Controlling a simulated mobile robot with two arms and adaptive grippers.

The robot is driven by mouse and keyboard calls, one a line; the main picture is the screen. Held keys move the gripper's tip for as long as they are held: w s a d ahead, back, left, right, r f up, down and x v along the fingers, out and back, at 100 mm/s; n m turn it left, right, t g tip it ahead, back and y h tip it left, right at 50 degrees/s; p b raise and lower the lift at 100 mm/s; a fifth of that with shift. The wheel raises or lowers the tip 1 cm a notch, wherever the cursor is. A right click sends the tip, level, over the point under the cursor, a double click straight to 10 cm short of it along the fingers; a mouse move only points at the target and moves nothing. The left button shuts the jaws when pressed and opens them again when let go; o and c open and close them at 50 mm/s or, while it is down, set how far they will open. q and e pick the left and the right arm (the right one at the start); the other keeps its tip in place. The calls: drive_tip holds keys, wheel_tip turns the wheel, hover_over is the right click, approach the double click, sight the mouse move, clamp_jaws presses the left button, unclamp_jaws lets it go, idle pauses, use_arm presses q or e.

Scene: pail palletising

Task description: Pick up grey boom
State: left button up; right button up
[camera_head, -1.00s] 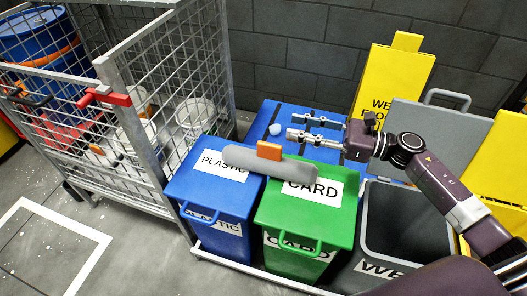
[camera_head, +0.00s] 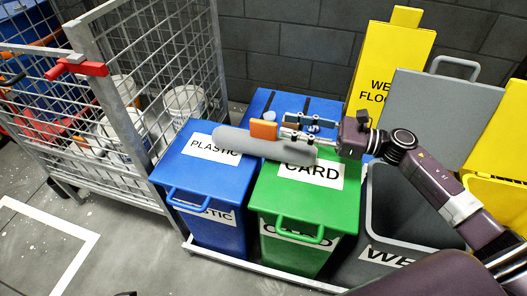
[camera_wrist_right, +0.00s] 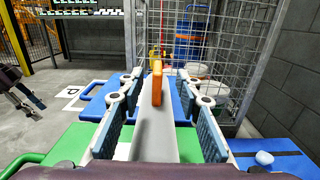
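The grey boom (camera_head: 230,141) is a long, round-ended grey bar with an upright orange block (camera_head: 263,130) on it. It lies across the tops of the blue PLASTIC bin (camera_head: 180,170) and the green CARD bin (camera_head: 335,205). My right gripper (camera_head: 287,125) is open just right of the orange block. In the right wrist view, its blue pads (camera_wrist_right: 160,115) stand apart on either side of the grey boom (camera_wrist_right: 154,145), with the orange block (camera_wrist_right: 157,82) ahead between them. My left gripper (camera_wrist_right: 27,102) shows small at that view's left edge; its finger opening is unclear.
A wire cage (camera_head: 110,185) with white pails (camera_head: 185,103) stands at the left. A grey open bin (camera_head: 385,245), a yellow wet-floor sign (camera_head: 388,65) and a grey lid (camera_head: 440,110) are near my right arm. A block wall closes the back.

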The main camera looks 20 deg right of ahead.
sight(263, 121)
drive_tip(key=shift+f, duration=0.25)
drive_tip(key=shift+w+a, duration=0.1)
drive_tip(key=shift+a, duration=0.05)
drive_tip(key=x, duration=0.7)
drive_tip(key=shift+a, duration=0.3)
use_arm(q)
drive_tip(key=shift+v, duration=0.85)
use_arm(e)
clamp_jaws()
use_arm(q)
drive_tip(key=shift+s, duration=0.15)
use_arm(e)
drive_tip(key=shift+r, duration=0.1)
